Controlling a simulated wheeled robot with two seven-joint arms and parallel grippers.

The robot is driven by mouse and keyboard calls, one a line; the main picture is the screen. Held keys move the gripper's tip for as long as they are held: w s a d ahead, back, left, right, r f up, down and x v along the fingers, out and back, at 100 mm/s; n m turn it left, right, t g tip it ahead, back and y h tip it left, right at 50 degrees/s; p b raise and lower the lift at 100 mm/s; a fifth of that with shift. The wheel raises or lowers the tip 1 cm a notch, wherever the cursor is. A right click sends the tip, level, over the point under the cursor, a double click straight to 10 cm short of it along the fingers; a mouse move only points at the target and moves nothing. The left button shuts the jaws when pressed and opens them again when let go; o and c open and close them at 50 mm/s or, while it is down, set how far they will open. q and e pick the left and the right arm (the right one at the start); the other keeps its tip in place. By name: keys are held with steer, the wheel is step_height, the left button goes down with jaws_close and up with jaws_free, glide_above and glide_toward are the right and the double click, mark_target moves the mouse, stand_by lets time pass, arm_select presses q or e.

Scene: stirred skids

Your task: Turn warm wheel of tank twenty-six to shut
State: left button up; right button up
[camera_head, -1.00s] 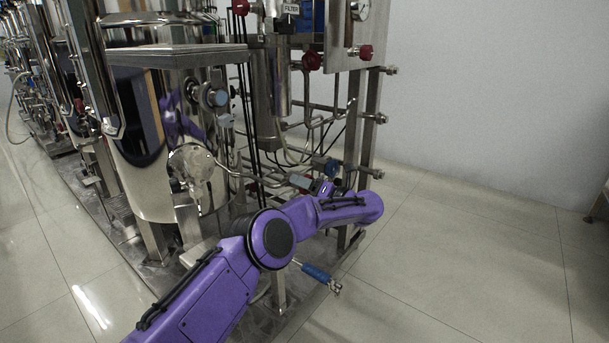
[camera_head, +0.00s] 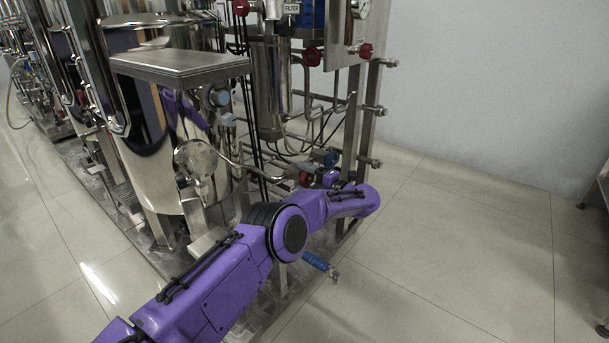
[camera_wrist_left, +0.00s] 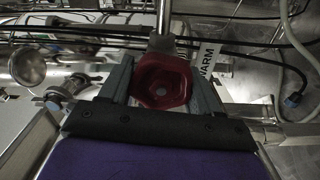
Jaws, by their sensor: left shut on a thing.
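The warm wheel is a red handwheel (camera_wrist_left: 162,81) in the left wrist view, on a metal stem, with a label reading WARM (camera_wrist_left: 209,62) beside it. My left gripper (camera_wrist_left: 162,88) is shut on this red wheel, one grey finger on each side of it. In the head view the red wheel (camera_head: 305,179) shows low on the skid, beyond my purple left arm, and my left gripper (camera_head: 315,178) is there, partly hidden. The steel tank (camera_head: 150,190) stands to its left; no number twenty-six is readable. My right gripper is not in view.
A blue wheel (camera_head: 331,158) sits just above and right of the red one. Other red knobs (camera_head: 313,56) are higher on the frame. Pipes, hoses and upright posts (camera_head: 368,125) crowd the area. A blue-handled valve (camera_head: 318,264) sticks out low.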

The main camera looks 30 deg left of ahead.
arm_select(q)
steer(key=m, duration=0.4)
steer(key=shift+d+f+m, duration=0.1)
steer(key=shift+m, duration=2.5)
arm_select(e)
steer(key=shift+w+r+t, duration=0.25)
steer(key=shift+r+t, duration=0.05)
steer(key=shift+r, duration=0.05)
arm_select(q)
steer(key=o, duration=1.1)
steer(key=shift+c, duration=0.2)
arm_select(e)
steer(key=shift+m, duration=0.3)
arm_select(q)
steer(key=shift+r, duration=0.2)
steer(key=d+p, duration=0.2)
steer(key=d, duration=0.8)
steer(key=shift+s+d, duration=0.25)
steer(key=shift+s, duration=0.1)
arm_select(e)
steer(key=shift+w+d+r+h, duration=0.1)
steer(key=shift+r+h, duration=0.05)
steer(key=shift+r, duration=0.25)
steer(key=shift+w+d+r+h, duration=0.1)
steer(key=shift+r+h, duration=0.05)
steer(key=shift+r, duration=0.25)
